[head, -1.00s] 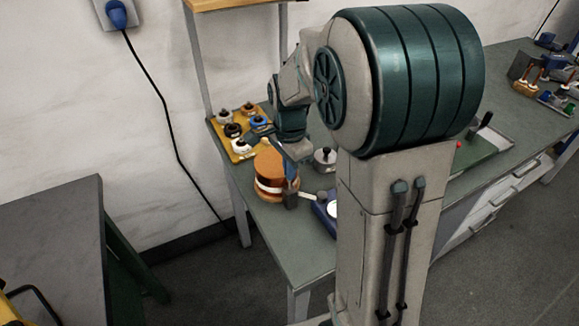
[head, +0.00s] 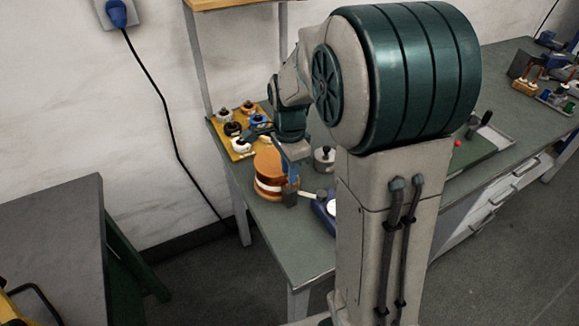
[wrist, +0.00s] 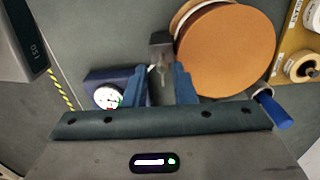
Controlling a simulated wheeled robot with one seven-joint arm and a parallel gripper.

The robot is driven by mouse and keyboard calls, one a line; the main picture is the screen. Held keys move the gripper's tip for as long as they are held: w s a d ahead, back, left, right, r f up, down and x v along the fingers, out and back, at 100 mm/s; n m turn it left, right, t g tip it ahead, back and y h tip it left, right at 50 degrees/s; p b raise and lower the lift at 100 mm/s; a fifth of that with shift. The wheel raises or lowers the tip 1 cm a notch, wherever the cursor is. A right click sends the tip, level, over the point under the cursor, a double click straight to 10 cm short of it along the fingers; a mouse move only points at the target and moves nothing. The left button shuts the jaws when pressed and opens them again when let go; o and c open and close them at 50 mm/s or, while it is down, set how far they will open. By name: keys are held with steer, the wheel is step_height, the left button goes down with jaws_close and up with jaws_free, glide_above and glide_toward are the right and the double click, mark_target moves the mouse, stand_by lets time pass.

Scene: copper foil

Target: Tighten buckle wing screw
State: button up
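The copper-coloured foil roll (head: 268,164) stands on the bench with a pale strap around its side; it also shows in the wrist view (wrist: 228,50). A dark grey buckle block (head: 290,199) sits against the roll's side, and its top shows in the wrist view (wrist: 160,44). A small pale piece, seemingly the wing screw (wrist: 153,69), lies between my fingertips. My gripper (wrist: 160,72) points down at the buckle, its two blue fingers apart on either side. I see a gap between them and no clear contact. In the head view my gripper (head: 291,178) is directly above the buckle.
A blue dial gauge (wrist: 107,97) stands close to my fingers. A grey pot with a black knob (head: 325,159) is right of the roll. A yellow tray (head: 222,136) with several spools lies behind it. A blue-ended rod (wrist: 274,110) is near the roll.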

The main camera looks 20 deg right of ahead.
steer(key=shift+w, duration=0.1)
steer(key=shift+r, duration=0.55)
step_height(320, 180, up, 13)
steer(key=shift+f, duration=0.15)
